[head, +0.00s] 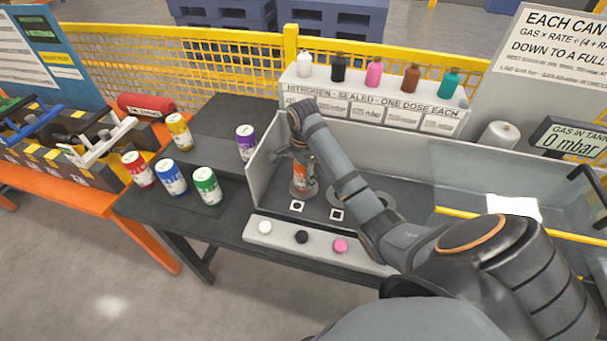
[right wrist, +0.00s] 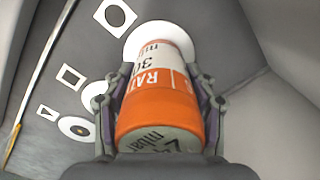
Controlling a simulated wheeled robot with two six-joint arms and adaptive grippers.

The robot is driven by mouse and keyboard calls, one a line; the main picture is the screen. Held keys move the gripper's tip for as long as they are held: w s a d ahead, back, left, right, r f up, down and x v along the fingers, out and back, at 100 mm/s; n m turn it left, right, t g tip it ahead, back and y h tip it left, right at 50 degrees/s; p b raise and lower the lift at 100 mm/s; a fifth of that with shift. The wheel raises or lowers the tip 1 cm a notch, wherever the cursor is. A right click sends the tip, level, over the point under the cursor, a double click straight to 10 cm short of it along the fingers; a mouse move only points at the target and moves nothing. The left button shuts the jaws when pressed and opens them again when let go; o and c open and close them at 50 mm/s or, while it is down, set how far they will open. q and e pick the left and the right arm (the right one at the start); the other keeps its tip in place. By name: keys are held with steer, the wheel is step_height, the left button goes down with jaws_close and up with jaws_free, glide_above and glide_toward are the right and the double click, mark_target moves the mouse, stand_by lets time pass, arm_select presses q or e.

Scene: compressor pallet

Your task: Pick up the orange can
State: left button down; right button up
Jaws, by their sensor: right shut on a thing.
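The orange can (head: 301,177) stands upright inside the grey walled bay, on a round disc at its left end. My right gripper (head: 299,160) reaches down over it from above and is shut on it. In the right wrist view the can (right wrist: 158,92) shows its orange body, white label and grey end, with the fingers of the right gripper (right wrist: 157,100) on both sides. The can's base is at or close to a pale disc (right wrist: 150,38); I cannot tell whether it touches. My left gripper is not in view.
Red (head: 139,169), blue (head: 171,177), green (head: 206,186), yellow (head: 179,131) and purple (head: 246,142) cans stand on the dark table to the left. A shelf (head: 372,108) with several small bottles is behind the bay. A button strip (head: 318,244) runs along the front.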

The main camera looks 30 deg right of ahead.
steer(key=s+r+p, duration=0.5)
steer(key=r+p, duration=0.6)
steer(key=p, duration=0.1)
steer(key=s+r, duration=0.2)
steer(key=s, duration=0.7)
steer(key=shift+a, duration=0.45)
